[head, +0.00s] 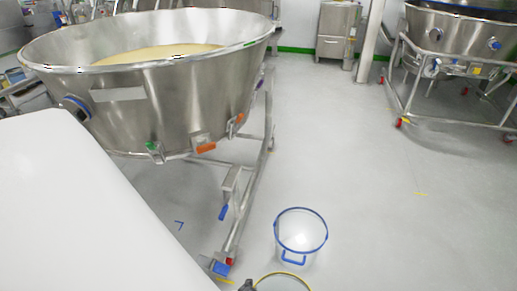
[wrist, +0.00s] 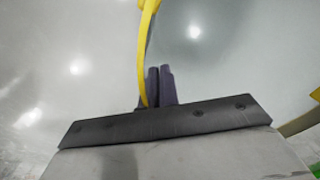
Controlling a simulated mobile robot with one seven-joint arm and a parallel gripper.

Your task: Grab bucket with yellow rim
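The bucket with the yellow rim (head: 283,275) is at the bottom edge of the head view, mostly cut off. Its yellow rim (wrist: 146,50) runs down the middle of the wrist view to my gripper, with pale bucket wall on both sides. My gripper (wrist: 160,72) has its two dark fingers close together at the rim, and they appear shut on the rim and wall. The exact contact is partly hidden. In the head view, a dark part of my gripper (head: 248,285) shows at the rim's left side.
A bucket with a blue rim (head: 301,230) stands on the floor just beyond. A large steel bowl (head: 170,105) on a wheeled frame (head: 240,205) stands at left, close by. Another steel vessel (head: 460,40) is at far right. The floor at right is clear.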

